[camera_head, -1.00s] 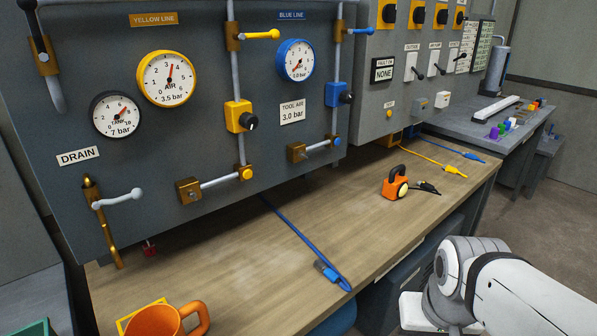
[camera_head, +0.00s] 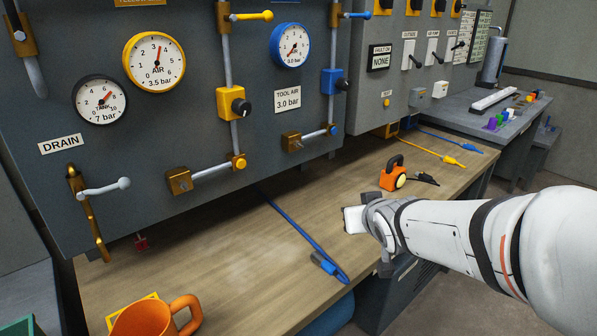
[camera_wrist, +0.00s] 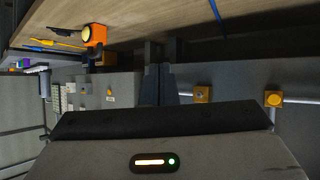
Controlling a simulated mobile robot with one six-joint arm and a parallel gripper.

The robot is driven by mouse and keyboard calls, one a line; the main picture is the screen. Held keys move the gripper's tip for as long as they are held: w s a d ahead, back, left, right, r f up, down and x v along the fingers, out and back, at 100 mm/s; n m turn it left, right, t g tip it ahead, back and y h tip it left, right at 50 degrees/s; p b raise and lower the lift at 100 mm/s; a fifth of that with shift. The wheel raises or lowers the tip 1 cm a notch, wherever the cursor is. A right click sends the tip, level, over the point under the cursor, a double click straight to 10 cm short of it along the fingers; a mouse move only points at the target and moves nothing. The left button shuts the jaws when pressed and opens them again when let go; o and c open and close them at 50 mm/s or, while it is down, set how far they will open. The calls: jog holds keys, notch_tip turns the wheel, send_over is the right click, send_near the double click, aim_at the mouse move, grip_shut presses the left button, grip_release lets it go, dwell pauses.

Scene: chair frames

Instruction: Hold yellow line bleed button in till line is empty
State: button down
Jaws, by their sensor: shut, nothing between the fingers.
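The yellow bleed button (camera_head: 239,162) is on a brass elbow at the foot of the yellow line's pipe. It also shows at the right in the wrist view (camera_wrist: 274,98), where the scene is upside down. My gripper (camera_wrist: 161,72) is shut and empty, above the bench and apart from the button. In the head view my wrist is right of the button, and the fingertips cannot be made out.
An orange mug (camera_head: 150,318) stands at the bench's front left. A blue hose (camera_head: 298,232) lies across the bench (camera_head: 225,240). An orange device (camera_head: 392,174) stands beyond my wrist. A brass outlet (camera_head: 179,181) and the drain lever (camera_head: 104,189) jut from the panel.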

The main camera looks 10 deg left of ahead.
jog(key=w+a+r+n+t+y, duration=0.1)
jog(key=w+a+n+t+y, duration=0.25)
jog(key=a, duration=0.65)
jog(key=n+g+y+b, duration=0.1)
jog(key=n+g+y, duration=0.2)
jog(key=y, duration=0.4)
send_near(242, 164)
jog(key=shift+m, duration=0.25)
jog(key=x, duration=0.4)
jog(key=shift+w+a+f+p, duration=0.15)
jog(key=shift+p, duration=0.15)
jog(key=shift+x, duration=0.9)
jog(key=shift+a, duration=0.1)
